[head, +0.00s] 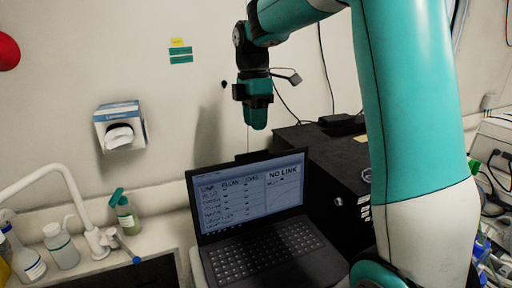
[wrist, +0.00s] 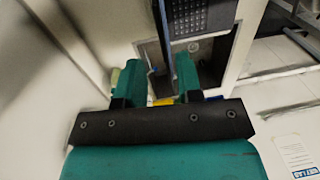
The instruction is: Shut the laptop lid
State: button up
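The black laptop stands open in the head view, its lid (head: 248,193) raised and tilted back, with the screen lit and reading "NO LINK". Its keyboard base (head: 265,252) lies flat in front of the lid. My gripper (head: 256,127) hangs pointing down above the lid's top edge, with a visible gap between them in the picture. In the wrist view my gripper (wrist: 158,70) has its two teal fingers apart and nothing held. The lid's dark edge (wrist: 163,32) shows between and beyond the fingertips, and part of the keyboard (wrist: 200,14) shows beside it.
A black box (head: 335,165) stands right behind the laptop. A sink (head: 150,273), a faucet (head: 75,195) and several bottles (head: 62,245) are at left. A glove dispenser (head: 120,125) hangs on the wall. The air above the keyboard is clear.

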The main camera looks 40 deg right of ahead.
jog(key=f, duration=0.2)
jog(key=f+p, duration=0.1)
jog(key=f, duration=0.4)
jog(key=shift+s+a+f, duration=0.1)
jog(key=shift+s, duration=0.25)
grip_shut()
